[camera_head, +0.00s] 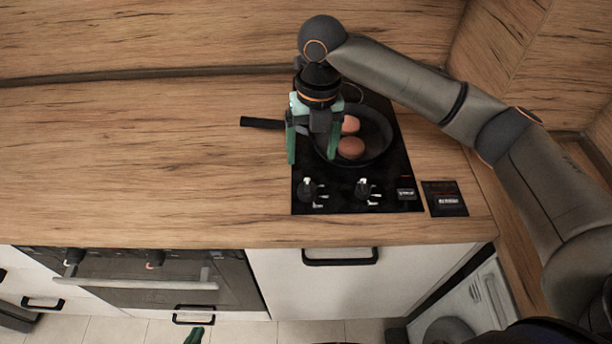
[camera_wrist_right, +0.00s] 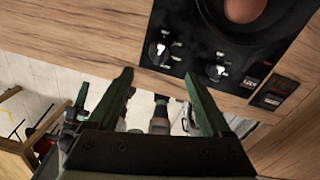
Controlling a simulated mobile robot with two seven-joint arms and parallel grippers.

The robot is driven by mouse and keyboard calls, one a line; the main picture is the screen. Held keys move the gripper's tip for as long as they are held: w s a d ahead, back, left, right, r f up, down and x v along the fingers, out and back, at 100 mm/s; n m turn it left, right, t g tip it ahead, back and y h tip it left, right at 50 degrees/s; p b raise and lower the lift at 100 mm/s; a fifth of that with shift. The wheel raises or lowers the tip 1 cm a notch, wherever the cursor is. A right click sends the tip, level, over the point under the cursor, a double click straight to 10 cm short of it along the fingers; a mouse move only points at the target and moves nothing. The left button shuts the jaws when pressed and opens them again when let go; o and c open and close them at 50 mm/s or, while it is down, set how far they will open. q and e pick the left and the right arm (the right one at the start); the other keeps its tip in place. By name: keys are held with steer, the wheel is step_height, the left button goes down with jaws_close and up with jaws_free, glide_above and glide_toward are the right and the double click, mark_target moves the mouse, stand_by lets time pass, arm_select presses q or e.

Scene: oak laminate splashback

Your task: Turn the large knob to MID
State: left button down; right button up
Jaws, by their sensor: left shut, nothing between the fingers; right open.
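The black cooktop (camera_head: 402,168) has two knobs along its front, a left knob (camera_head: 308,188) and a right knob (camera_head: 363,188). They look alike in size, so I cannot tell which is the large one. Both also show in the right wrist view, the left knob (camera_wrist_right: 157,50) and the right knob (camera_wrist_right: 216,71), with small printed marks too blurred to read. My right gripper (camera_head: 312,148) is open and empty, above the cooktop's left side and behind the knobs in the head view, touching neither. My left gripper (camera_head: 195,336) shows only its green tip at the bottom edge, shut and empty.
A dark pan (camera_head: 378,148) with reddish-brown round pieces stands on the cooktop, its handle (camera_head: 262,122) pointing left. A small dark panel (camera_head: 444,199) lies right of the cooktop. The wooden counter (camera_head: 140,150) is clear on the left. An oven (camera_head: 140,280) with its own knobs sits below.

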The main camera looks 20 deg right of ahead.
mark_target(308, 185)
steer(key=f, duration=1)
steer(key=shift+a+f+p, duration=0.3)
steer(key=shift+p, duration=0.1)
jaws_close()
